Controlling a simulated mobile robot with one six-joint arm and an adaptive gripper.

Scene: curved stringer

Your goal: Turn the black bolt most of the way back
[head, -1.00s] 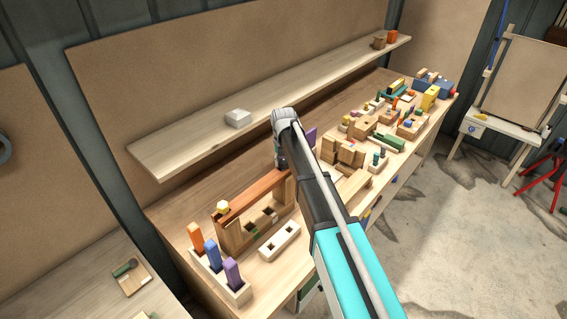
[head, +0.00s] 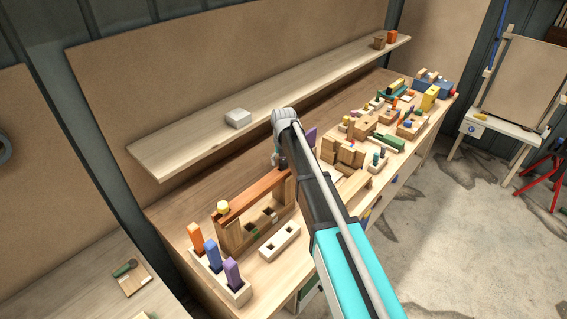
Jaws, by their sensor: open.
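A reddish-brown curved stringer (head: 255,193) bridges two wooden supports on the workbench. A yellow bolt (head: 223,207) stands up at its near left end. A small dark shape, which looks like the black bolt (head: 283,163), sits at its far right end, beside my arm. My gripper (head: 276,158) is open and hangs from the arm's end at that far end. Only a small part of a finger shows; my own arm hides the rest. I cannot tell whether the fingers are around the bolt or touching it.
A block with orange, blue and purple pegs (head: 233,289) stands at the near left. A pale block with holes (head: 279,242) lies in front of the stringer. Several wooden assemblies crowd the bench's far right.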

